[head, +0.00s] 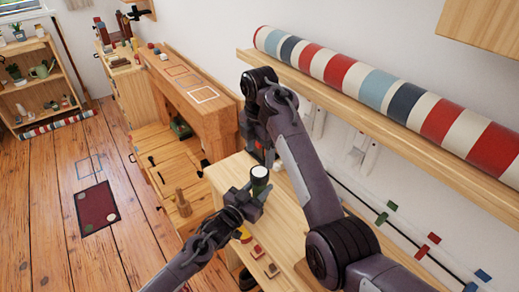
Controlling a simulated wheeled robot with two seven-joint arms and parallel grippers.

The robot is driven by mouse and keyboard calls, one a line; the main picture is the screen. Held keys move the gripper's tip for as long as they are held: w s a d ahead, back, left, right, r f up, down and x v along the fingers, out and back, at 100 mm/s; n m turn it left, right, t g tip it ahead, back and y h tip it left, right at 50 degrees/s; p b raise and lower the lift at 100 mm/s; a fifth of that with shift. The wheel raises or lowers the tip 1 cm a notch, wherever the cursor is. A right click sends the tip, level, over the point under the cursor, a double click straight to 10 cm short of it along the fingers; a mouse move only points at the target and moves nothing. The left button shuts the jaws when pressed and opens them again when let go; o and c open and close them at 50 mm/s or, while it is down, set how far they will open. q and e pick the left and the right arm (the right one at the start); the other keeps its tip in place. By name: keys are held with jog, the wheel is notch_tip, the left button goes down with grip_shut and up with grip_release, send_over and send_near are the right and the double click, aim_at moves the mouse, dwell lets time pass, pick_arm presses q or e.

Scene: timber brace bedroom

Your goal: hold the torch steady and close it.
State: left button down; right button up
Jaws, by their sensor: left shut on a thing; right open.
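The torch (259,183) is a small dark green cylinder with a pale round top, roughly upright above the wooden surface. My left gripper (249,200) is shut on the torch around its lower body. My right gripper (263,153) hangs from its bent arm just above and behind the torch, apart from it as far as I can see. It is open, but its fingers are small and partly hidden by its own arm. No separate cap can be made out.
A wooden surface (233,172) lies below, with small red and yellow items (257,251) at its front. A shelf with a striped roll (385,95) runs along the right wall. A workbench (205,102) with open drawers (180,205) stands behind. The floor at left is mostly clear.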

aim_at(260, 171)
notch_tip(260, 171, down, 8)
jog(key=shift+r, duration=0.15)
dwell(0.4)
jog(key=c, duration=1)
jog(key=m, duration=0.6)
jog(key=shift+m, duration=0.4)
jog(key=m, duration=0.9)
jog(key=o, duration=1.1)
